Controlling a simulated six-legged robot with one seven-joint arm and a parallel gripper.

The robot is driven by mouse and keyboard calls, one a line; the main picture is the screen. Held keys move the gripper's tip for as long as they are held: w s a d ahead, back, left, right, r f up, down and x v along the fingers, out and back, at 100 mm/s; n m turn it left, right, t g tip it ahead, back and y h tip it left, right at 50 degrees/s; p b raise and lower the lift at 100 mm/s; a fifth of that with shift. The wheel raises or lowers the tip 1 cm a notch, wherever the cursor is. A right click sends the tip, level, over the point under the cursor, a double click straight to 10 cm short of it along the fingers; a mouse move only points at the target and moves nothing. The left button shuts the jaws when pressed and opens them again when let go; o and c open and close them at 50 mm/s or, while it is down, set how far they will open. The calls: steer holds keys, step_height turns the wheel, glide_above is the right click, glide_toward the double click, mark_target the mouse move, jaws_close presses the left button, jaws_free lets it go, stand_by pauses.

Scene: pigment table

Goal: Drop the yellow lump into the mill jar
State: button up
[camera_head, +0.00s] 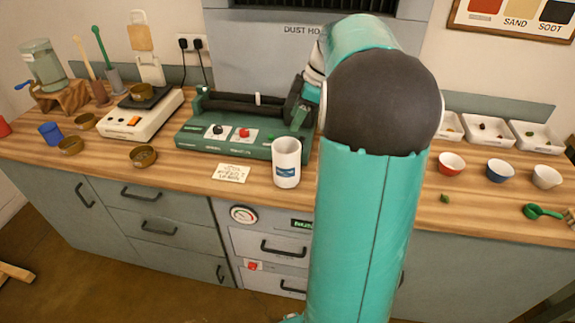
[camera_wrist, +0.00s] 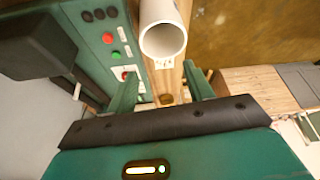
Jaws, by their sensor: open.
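The mill jar is a white cylinder with a blue label (camera_head: 286,163), standing upright on the worktop in front of the green mill. Its open mouth shows in the wrist view (camera_wrist: 163,40), just beyond my fingertips. My gripper (camera_wrist: 160,67) is open, its two green fingers well apart with nothing visible between them. In the head view my arm hides most of the gripper. I cannot make out the yellow lump in either view; the jar's inside shows only a pale brownish tone, and its bottom cannot be seen.
The green mill (camera_head: 215,134) stands behind the jar, and a paper note (camera_head: 231,173) lies left of it. Brass bowls (camera_head: 143,156) and a scale (camera_head: 135,120) are further left. Small bowls (camera_head: 452,163) and white trays (camera_head: 490,130) stand at the right.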

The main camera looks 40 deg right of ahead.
steer(key=v, duration=1.2)
steer(key=shift+r, duration=0.2)
steer(key=shift+a, duration=0.2)
steer(key=s+a+f+m+h, duration=0.15)
steer(key=a+m, duration=0.25)
steer(key=a, duration=1.6)
steer(key=s+a+f+m+t+h, duration=0.1)
steer(key=s+a+f+m, duration=0.1)
steer(key=s+a+f, duration=0.3)
steer(key=s+a+f+m+t+h, duration=0.1)
steer(key=s+a+f+m, duration=0.2)
steer(key=a, duration=0.7)
steer(key=s+f, duration=0.2)
steer(key=s, duration=0.1)
steer(key=shift+d+f, duration=0.1)
